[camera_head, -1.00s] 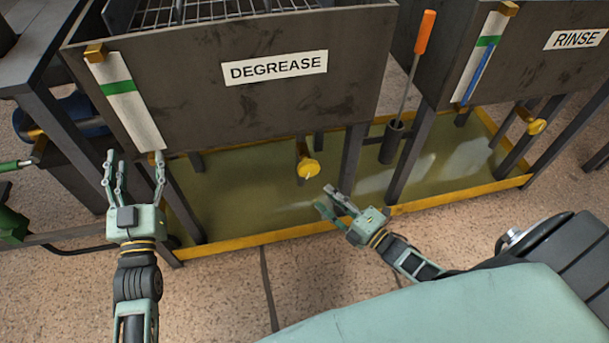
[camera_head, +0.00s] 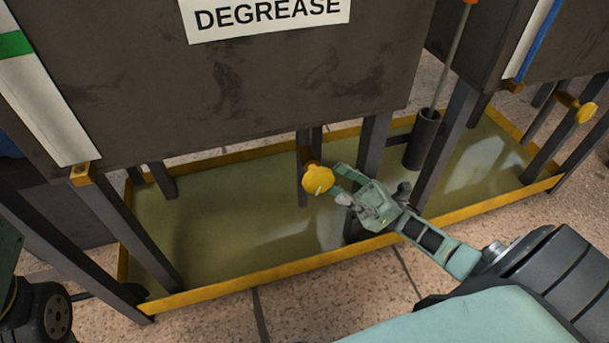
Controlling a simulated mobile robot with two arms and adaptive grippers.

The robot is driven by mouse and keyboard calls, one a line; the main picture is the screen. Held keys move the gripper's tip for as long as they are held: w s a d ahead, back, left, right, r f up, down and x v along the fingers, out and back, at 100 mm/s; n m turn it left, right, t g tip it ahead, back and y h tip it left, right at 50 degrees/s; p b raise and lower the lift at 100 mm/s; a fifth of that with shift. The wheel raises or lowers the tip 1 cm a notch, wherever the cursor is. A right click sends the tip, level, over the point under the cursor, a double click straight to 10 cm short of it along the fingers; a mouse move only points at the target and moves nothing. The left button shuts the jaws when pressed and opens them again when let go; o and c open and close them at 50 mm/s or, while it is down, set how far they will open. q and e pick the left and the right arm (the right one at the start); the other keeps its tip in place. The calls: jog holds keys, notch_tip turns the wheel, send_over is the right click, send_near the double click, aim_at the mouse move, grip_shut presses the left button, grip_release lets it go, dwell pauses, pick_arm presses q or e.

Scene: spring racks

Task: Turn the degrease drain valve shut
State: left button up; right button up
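The degrease drain valve has a round yellow knob (camera_head: 318,179) on a brass stub under the dark degrease tank (camera_head: 225,95). A white DEGREASE label (camera_head: 265,15) is on the tank front. My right gripper (camera_head: 340,182) is just right of the knob, its fingers spread and pointing at it. The upper finger is very near the knob's right edge; I cannot tell if it touches. Nothing is held. My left arm shows only in part at the lower left edge; its fingers are out of view.
A yellow-rimmed drip tray (camera_head: 270,262) with greenish liquid lies under the tanks. Dark tank legs (camera_head: 372,150) stand behind my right gripper. A dark tube holder (camera_head: 421,140) with a rod stands right. Another yellow valve (camera_head: 584,112) is at the far right.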

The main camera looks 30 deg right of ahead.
aim_at(309, 174)
jog(key=shift+n+g, duration=0.4)
jog(key=shift+n, duration=0.2)
jog(key=x, duration=0.7)
jog(key=shift+a+r+p, duration=0.2)
jog(key=shift+r+p, duration=0.1)
jog(key=shift+r, duration=0.05)
grip_shut()
